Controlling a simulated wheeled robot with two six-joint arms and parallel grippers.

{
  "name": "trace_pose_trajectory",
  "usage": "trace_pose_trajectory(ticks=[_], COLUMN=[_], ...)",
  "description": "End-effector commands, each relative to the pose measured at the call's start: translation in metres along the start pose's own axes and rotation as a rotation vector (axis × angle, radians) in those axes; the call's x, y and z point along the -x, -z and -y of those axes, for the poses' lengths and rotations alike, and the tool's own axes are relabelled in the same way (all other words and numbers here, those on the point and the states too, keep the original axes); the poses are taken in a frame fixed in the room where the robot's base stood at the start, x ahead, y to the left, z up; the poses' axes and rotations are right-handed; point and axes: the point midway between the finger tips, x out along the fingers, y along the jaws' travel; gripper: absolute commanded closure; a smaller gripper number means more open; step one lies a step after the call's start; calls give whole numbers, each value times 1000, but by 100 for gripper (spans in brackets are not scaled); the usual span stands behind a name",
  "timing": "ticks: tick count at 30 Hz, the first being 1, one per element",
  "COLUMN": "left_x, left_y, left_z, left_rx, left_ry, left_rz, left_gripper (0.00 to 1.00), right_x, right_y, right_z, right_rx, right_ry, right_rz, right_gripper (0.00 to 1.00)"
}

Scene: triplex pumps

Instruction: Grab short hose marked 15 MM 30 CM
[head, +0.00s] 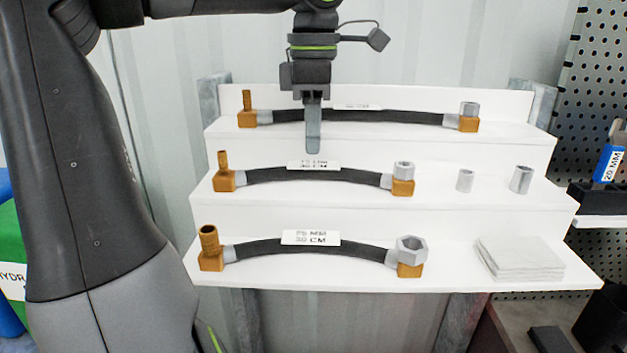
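Three black hoses with brass elbows and grey end fittings lie on a white stepped shelf. The middle hose (270,175) has a label (313,165) that seems to read 15 MM 30 CM, though its first line is blurred. The bottom hose (270,248) has a label ending in 5 MM 30 CM; its first digit is unclear. The top hose (390,118) has a label partly hidden by my gripper. My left gripper (313,145) points down, its tip just above the middle hose's label in the picture. It shows edge-on, so its opening is hidden. My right gripper is out of view.
The white stepped shelf (215,198) stands before a pale corrugated wall. Two small grey sleeves (520,180) stand right of the middle hose. A stack of white cloths or sheets (520,257) lies at the bottom right step. A dark pegboard (590,80) is at the right.

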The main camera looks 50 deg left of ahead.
Motion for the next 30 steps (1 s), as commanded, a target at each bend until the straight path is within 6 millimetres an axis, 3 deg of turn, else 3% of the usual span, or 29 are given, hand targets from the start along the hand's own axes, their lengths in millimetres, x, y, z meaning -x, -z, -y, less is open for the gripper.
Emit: trace_pose_trajectory(ticks=[10,19,25,30], left_x=[-46,-50,-50,-50], left_y=[-1,-1,-1,-1], left_z=[2,2,2,2], left_rx=[-2,0,0,0], left_ry=[3,0,0,-1], left_rz=[1,1,1,1], left_gripper=[75,75,100,100], right_x=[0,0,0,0], right_y=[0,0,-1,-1], right_z=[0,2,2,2], right_rx=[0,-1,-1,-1], right_ry=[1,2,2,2], right_rz=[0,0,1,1], right_gripper=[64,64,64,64])
